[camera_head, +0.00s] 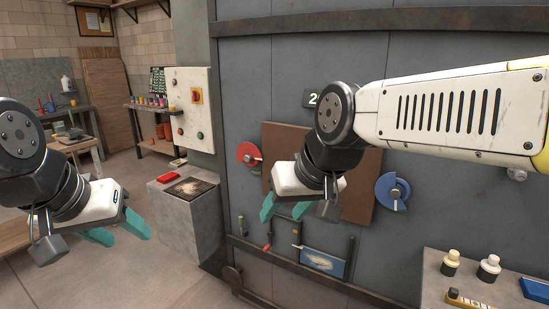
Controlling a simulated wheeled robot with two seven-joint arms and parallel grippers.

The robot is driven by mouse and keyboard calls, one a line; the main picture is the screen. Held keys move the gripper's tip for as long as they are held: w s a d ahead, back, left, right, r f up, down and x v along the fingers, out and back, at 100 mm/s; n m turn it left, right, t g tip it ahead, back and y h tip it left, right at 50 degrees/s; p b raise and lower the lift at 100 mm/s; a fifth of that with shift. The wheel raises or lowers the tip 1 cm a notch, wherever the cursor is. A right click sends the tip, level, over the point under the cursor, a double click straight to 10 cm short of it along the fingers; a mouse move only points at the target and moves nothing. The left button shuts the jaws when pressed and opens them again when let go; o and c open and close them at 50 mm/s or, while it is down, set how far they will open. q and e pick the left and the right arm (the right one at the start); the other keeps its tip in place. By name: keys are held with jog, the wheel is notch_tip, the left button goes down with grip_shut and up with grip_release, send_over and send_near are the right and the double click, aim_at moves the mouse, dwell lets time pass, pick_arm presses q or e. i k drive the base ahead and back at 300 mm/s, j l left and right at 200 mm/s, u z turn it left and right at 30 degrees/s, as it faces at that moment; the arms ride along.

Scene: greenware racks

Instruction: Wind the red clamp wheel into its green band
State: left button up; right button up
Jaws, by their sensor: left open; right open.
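The red clamp wheel (249,154) is mounted on the grey panel, left of a brown board. A pale pointer or handle shows on its face. A small green mark (255,171) shows just below it, too small to tell whether it is the band. My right gripper (283,212) hangs in front of the brown board, to the right of and below the red wheel, apart from it. Its teal fingers are open and empty. My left gripper (122,230) is at the lower left, far from the wheel, with teal fingers open and empty.
A blue wheel (392,192) sits right of the brown board (360,203). Below hang a blue picture plate (323,262) and small levers. A grey block (187,225) stands left of the panel. A shelf (435,273) with bottles is at the lower right. Open floor lies lower left.

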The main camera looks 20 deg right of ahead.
aim_at(248, 153)
jog(key=z, duration=0.35)
jog(key=i+u, duration=0.15)
jog(key=u, duration=0.2)
jog(key=i+u, duration=0.1)
jog(key=u, duration=0.3)
jog(key=i+l+u, duration=0.1)
jog(key=u, duration=0.25)
